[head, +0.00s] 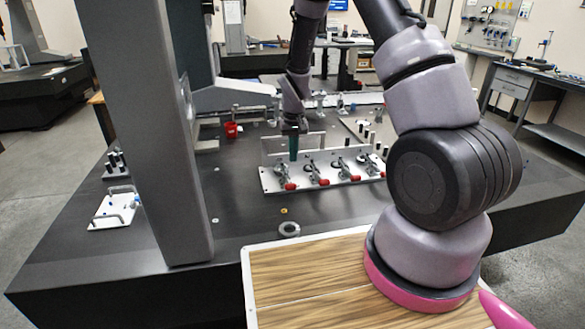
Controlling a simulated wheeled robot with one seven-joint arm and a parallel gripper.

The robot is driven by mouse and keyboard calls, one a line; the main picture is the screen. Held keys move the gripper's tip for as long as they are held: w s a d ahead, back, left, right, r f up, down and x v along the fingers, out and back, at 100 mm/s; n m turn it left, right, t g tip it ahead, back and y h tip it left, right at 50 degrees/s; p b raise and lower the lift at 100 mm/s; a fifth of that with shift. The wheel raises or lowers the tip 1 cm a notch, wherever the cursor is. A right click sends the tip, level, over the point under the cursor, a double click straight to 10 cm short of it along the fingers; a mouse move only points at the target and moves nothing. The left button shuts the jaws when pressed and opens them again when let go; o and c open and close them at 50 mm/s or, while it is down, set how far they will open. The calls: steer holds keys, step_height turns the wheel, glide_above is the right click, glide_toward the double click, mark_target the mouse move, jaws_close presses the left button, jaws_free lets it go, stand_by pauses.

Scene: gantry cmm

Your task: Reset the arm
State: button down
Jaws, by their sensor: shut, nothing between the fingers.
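My arm rises from the right side of the head view, bends over the top edge of the picture and comes down again near the middle. My gripper (294,150) points down at the left end of a pale fixture plate (268,182) with several red-tipped toggle clamps. The dark green fingers are together and hold nothing. I cannot tell whether the fingertips touch the plate or hang just above it. The upper bend of the arm is out of the picture.
The dark granite table (240,225) has clear room left of the plate. A grey column (155,120) stands close at the left. A white plate with a handle (112,212), a metal ring (289,229) and a red cup (231,130) also stand on the table.

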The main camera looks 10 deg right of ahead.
steer(key=s+d+r+m+t+y, duration=0.15)
steer(key=s+r, duration=0.25)
steer(key=r, duration=0.8)
steer(key=s+d+r+m+t, duration=0.1)
steer(key=s+d+r, duration=0.15)
steer(key=r, duration=1.05)
steer(key=s+r+m+t, duration=0.1)
steer(key=s+r+t, duration=0.1)
steer(key=s+r, duration=0.4)
steer(key=s+d+r+t, duration=0.1)
steer(key=s+r, duration=0.6)
steer(key=s, duration=0.7)
steer(key=shift+s+d+r+m+t, duration=0.15)
steer(key=shift+s+d+m+t, duration=0.2)
steer(key=shift+t, duration=0.1)
steer(key=shift+y, duration=0.25)
